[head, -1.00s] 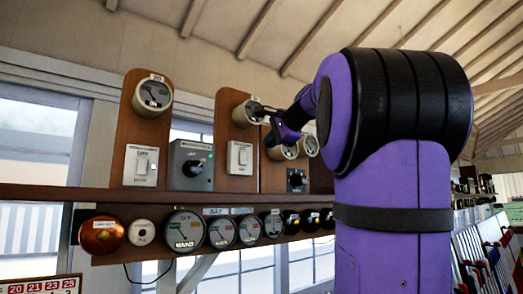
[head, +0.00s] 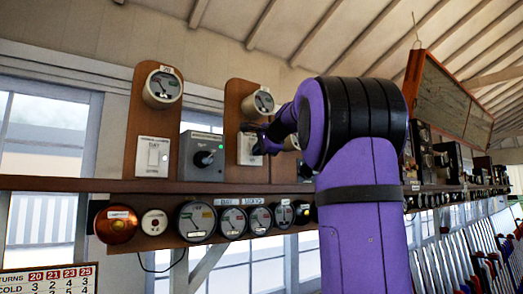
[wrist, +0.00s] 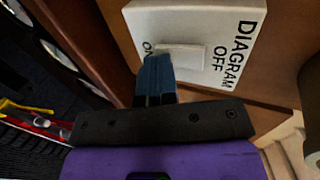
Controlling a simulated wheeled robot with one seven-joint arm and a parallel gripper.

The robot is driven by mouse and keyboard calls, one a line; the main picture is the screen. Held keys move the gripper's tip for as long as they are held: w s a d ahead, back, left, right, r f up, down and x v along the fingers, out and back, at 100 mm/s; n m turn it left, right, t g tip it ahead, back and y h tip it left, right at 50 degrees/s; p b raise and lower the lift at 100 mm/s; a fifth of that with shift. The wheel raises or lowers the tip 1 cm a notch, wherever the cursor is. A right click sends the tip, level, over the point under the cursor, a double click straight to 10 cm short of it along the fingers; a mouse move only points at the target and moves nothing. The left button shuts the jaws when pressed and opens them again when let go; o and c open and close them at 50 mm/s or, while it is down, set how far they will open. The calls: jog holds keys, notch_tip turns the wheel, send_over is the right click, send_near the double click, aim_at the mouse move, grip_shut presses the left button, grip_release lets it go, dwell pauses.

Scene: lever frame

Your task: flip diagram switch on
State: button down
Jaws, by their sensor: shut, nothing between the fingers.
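The diagram switch is a white box with a pale rocker (wrist: 182,56) in the wrist view. Its plate (wrist: 175,22) carries the words DIAGRAM, OFF and ON. In the head view the switch (head: 244,152) sits on the second wooden board, below a round gauge, partly covered by my gripper. My gripper (wrist: 155,66) is shut and empty. Its dark blue fingertips are at the ON-side end of the rocker, very close to it; I cannot tell if they touch. In the head view my gripper (head: 262,140) is in front of the switch's right side. The rocker's tilt is not clear.
To the left are a grey box with a black knob (head: 204,158) and another white switch (head: 152,157) on its own board. A wooden shelf (head: 140,184) runs below, with several round dials under it.

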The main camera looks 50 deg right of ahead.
jog(key=shift+w, duration=0.1)
jog(key=shift+w+f, duration=0.3)
jog(key=shift+f, duration=0.15)
dwell(0.4)
jog(key=shift+w, duration=0.1)
